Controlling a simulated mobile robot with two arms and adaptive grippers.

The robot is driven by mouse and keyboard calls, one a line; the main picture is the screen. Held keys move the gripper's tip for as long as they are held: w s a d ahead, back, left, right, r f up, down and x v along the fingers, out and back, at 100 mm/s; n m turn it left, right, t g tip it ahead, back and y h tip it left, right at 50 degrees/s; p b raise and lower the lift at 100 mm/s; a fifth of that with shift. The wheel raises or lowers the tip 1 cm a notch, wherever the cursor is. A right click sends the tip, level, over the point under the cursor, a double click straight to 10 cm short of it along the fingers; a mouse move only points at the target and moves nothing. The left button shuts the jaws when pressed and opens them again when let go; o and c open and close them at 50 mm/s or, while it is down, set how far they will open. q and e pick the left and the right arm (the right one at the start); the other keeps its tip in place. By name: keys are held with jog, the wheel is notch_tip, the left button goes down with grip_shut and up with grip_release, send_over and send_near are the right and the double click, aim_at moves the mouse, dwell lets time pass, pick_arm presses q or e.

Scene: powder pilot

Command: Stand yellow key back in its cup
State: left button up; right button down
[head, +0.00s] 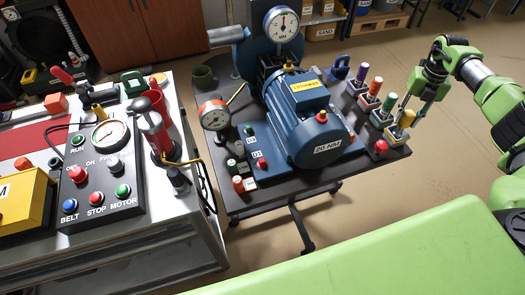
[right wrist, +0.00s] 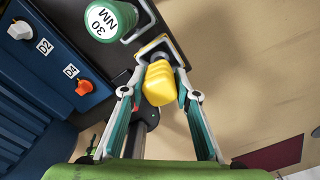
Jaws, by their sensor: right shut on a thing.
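The yellow key (head: 407,118) is at the right edge of the dark cart, at the end of a row of coloured keys. In the right wrist view its yellow head (right wrist: 160,82) sits between my fingers. My right gripper (head: 408,108) is shut on it from above. The yellow-rimmed cup (right wrist: 152,47) lies just beyond the key's head, and a grey piece shows between them. The key's lower end is at the cup, but I cannot tell how deep it sits. My left gripper is not in view.
A red button (head: 381,147) is close in front. The blue motor (head: 305,115) fills the cart's middle. Open floor lies to the right.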

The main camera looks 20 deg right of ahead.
jog(key=c, duration=1.5)
grip_release()
